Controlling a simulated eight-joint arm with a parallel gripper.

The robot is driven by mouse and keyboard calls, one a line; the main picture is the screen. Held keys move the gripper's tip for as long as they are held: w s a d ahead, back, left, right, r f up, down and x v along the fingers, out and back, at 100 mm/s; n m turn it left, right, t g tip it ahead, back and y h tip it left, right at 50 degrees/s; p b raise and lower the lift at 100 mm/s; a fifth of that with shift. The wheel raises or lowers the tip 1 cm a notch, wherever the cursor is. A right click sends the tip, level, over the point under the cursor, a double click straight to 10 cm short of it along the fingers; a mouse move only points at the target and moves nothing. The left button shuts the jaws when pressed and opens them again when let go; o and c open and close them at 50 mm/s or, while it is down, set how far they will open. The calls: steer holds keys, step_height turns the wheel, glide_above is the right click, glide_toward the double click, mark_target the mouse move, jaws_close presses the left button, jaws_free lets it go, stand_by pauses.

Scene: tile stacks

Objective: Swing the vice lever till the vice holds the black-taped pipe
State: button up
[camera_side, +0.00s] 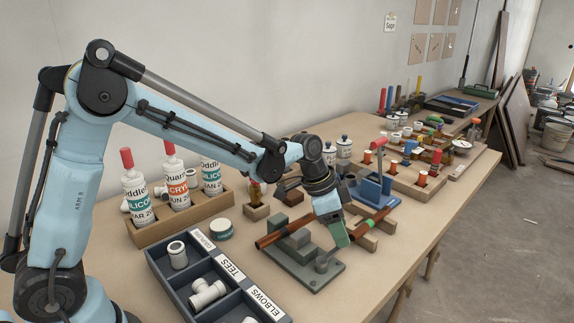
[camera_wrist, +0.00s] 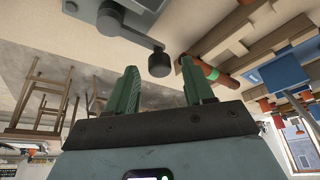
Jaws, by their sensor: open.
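The grey vice (camera_side: 297,243) stands on a flat grey base plate near the table's front edge. A red-brown pipe (camera_side: 270,239) lies across its jaws; I cannot clearly make out black tape or whether the jaws touch it. My gripper (camera_side: 342,238) is open and empty, above and beside the knob. In the wrist view its green fingers (camera_wrist: 160,72) stand apart, with the knob appearing between their tips.
A green-taped pipe (camera_side: 362,229) lies on wooden supports just right of my gripper. A blue clamp stand (camera_side: 374,190) is behind it. A dark compartment tray (camera_side: 215,287) with white fittings sits left of the vice. Bottles in a wooden rack (camera_side: 180,222) stand further back.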

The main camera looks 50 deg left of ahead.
steer(key=shift+w+d+f, duration=0.1)
steer(key=shift+f, duration=0.3)
jaws_close()
